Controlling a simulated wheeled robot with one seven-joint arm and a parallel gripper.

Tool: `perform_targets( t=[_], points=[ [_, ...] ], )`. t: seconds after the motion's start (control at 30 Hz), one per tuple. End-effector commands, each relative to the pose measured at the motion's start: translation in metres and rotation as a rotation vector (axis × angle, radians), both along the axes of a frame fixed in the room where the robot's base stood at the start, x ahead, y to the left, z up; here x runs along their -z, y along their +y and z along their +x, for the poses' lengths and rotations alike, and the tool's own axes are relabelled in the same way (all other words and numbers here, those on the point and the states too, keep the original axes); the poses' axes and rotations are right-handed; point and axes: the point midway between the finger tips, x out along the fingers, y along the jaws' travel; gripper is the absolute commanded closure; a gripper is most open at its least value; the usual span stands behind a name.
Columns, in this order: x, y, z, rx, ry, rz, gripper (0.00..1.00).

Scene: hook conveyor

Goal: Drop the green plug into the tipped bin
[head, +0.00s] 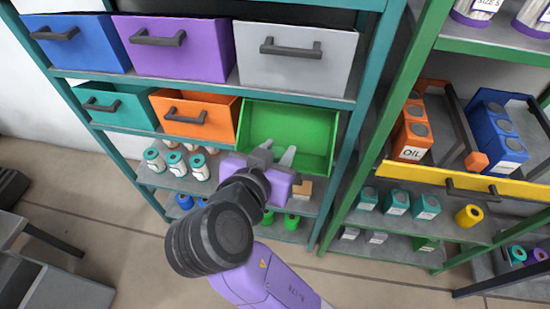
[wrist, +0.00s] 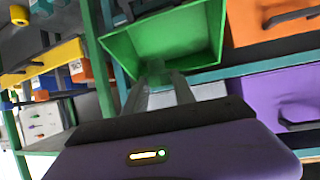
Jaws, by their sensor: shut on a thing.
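The tipped bin (head: 322,118) is the bright green one in the middle row of the teal shelf rack, with its open top tilted toward me. It also fills the upper middle of the wrist view (wrist: 118,47). My gripper (head: 277,155) is in front of its lower half, with its fingers pointing at the bin. In the wrist view the fingers (wrist: 156,80) are shut on a small, dull green thing at their tips, the green plug (wrist: 155,67). The plug blends with the bin behind it, and I cannot make it out in the head view.
An orange bin (head: 194,117) and a teal bin (head: 113,107) sit left of the green bin. Purple (head: 172,48), blue and grey bins are above. A green-framed rack (head: 388,120) is close on the right.

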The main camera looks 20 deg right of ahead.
Motion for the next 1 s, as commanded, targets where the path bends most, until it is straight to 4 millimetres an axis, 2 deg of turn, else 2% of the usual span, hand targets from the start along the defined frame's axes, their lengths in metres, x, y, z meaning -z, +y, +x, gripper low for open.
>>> perform_targets(
  t=[0.53, 1.0],
  points=[
    [0.017, -0.032, 0.044, 0.000, -0.001, -0.001, 1.00],
    [0.020, -0.039, 0.054, -0.002, 0.000, 0.000, 1.00]
  ],
)
